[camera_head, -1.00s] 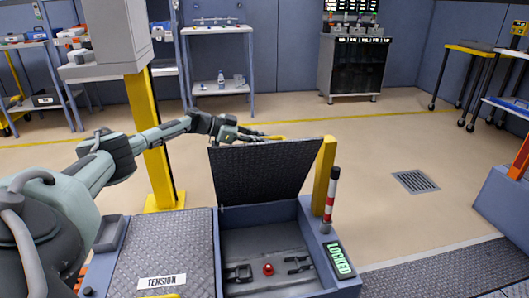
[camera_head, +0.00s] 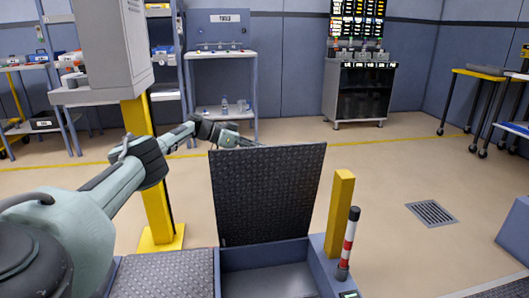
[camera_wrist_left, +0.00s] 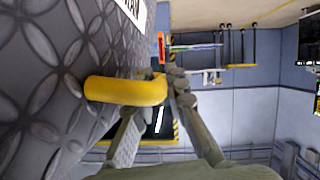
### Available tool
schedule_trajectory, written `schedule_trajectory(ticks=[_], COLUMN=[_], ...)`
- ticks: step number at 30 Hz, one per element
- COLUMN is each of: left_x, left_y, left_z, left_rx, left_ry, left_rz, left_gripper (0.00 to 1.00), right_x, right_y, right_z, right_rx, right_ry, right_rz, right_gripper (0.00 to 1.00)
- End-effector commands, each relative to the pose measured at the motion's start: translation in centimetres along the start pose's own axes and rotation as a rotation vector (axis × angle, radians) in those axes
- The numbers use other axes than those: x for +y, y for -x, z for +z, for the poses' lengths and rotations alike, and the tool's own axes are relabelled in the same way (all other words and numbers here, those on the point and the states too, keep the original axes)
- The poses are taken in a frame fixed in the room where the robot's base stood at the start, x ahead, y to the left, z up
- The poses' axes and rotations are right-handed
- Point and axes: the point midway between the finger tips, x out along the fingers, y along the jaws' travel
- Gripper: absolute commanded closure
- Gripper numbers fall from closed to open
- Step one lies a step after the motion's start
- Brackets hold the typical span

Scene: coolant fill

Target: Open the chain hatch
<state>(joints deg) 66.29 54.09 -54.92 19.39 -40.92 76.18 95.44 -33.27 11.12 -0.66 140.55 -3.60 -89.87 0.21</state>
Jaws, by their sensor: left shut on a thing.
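The chain hatch lid (camera_head: 266,192), a dark diamond-plate panel, stands steeply raised at the far edge of its blue-grey box (camera_head: 265,281). Its yellow handle (camera_wrist_left: 125,90) is on the face turned away from my head camera and shows in the left wrist view. My left gripper (camera_wrist_left: 158,94) is shut on this handle. In the head view, the left gripper (camera_head: 228,137) is at the lid's upper left edge, its fingertips hidden behind the lid. My right gripper is not in view.
A yellow post (camera_head: 339,215) and a red-white striped post (camera_head: 348,245) stand right of the lid. A grey column on a yellow stand (camera_head: 152,180) is at left. A floor grate (camera_head: 432,213) lies at right. The floor behind the lid is mostly clear.

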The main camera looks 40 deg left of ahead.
Motion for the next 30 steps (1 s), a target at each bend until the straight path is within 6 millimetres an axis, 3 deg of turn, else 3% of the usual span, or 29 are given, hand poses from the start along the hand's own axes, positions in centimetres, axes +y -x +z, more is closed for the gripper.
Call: schedule_trajectory(ticks=[12,13,17,26,30], left_x=[0.1,0.1,0.1,0.0,-0.1], left_y=[-0.1,-0.2,-0.1,0.0,1.2], left_z=[0.1,0.1,0.1,0.1,0.1], left_rx=[-0.004,-0.004,-0.003,-0.002,-0.002], left_ry=[0.003,0.002,0.002,0.002,0.003], left_rz=[0.004,0.004,0.003,0.002,0.000], left_gripper=[1.00,0.83,0.67,0.66,0.66], right_x=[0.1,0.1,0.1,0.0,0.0], right_y=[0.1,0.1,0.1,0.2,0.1], right_z=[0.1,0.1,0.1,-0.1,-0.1], right_rx=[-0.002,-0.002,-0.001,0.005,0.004], right_ry=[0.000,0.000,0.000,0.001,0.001], right_rz=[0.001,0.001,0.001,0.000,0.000], right_gripper=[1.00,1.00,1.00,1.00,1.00])
